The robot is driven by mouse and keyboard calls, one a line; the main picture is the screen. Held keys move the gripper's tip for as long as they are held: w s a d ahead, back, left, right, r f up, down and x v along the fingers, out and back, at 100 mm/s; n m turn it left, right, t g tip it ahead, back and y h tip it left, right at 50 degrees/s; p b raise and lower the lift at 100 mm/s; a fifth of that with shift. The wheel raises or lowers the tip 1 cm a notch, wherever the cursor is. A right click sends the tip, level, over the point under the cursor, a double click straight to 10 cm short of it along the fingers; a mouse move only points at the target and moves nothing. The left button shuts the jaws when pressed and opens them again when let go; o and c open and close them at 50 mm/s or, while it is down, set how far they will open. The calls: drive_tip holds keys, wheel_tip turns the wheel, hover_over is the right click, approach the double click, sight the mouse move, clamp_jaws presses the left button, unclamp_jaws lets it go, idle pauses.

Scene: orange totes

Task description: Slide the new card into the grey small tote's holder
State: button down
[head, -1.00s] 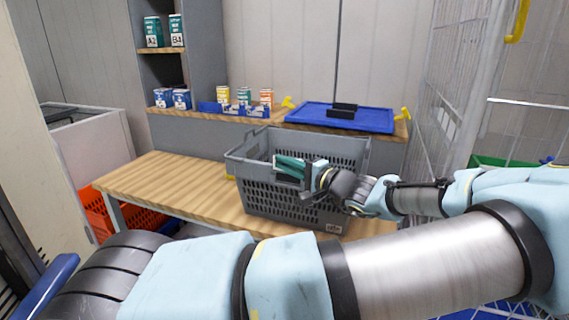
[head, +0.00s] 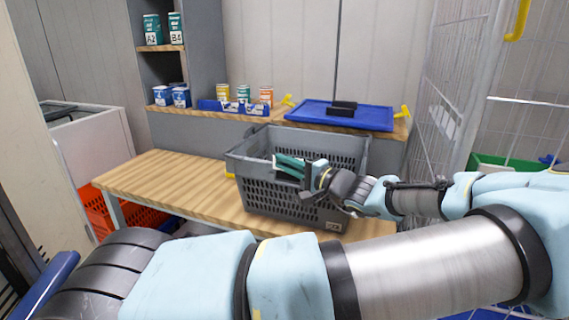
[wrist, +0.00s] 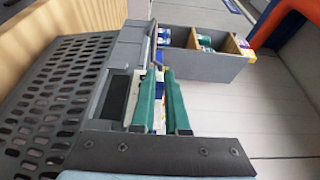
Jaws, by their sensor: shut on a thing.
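The grey small tote (head: 260,195), with perforated walls, stands upright on the wooden bench. My gripper (head: 277,160), with teal fingers, is at the tote's near side, by its upper rim. In the wrist view, my gripper (wrist: 160,76) is shut on a thin, light-coloured piece, apparently the new card (wrist: 158,117), mostly hidden between the fingers. The tote's perforated wall (wrist: 62,95) fills the left of that view, beside the fingers. A dark recess (wrist: 113,97) shows in the tote's rim there; I cannot tell whether it is the holder, or whether the card touches it.
A blue lid (head: 335,116) lies on the ledge behind the tote. Several cans stand in and near a blue bin (head: 232,107). A wire cage (head: 450,110) stands at the right. The bench's left part (head: 165,180) is clear. An orange tote (head: 100,212) is below.

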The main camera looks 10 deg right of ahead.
sight(285, 175)
drive_tip(key=shift+f+b, duration=0.85)
drive_tip(key=shift+f, duration=0.9)
drive_tip(key=c, duration=0.8)
unclamp_jaws()
drive_tip(key=shift+c, duration=0.2)
drive_tip(key=b+v, duration=0.2)
drive_tip(key=v, duration=0.7)
drive_tip(key=s+a+f+n+g+h, duration=0.1)
drive_tip(key=s+a+f+n+g, duration=0.1)
drive_tip(key=a+f+g, duration=0.45)
drive_tip(key=s+a+f+n+g+h, duration=0.2)
drive_tip(key=s+a+f+n+g, duration=0.15)
drive_tip(key=a+g, duration=0.55)
drive_tip(key=s+a+r+n+t+h, duration=0.1)
drive_tip(key=a+r+n+t+h, duration=0.2)
drive_tip(key=a+r+h, duration=0.3)
wheel_tip(285, 175, up, 3)
drive_tip(key=h+p, duration=0.1)
drive_tip(key=h, duration=0.1)
drive_tip(key=shift+s+a+h, duration=0.2)
drive_tip(key=shift+a+h, duration=0.1)
drive_tip(key=shift+a, duration=0.05)
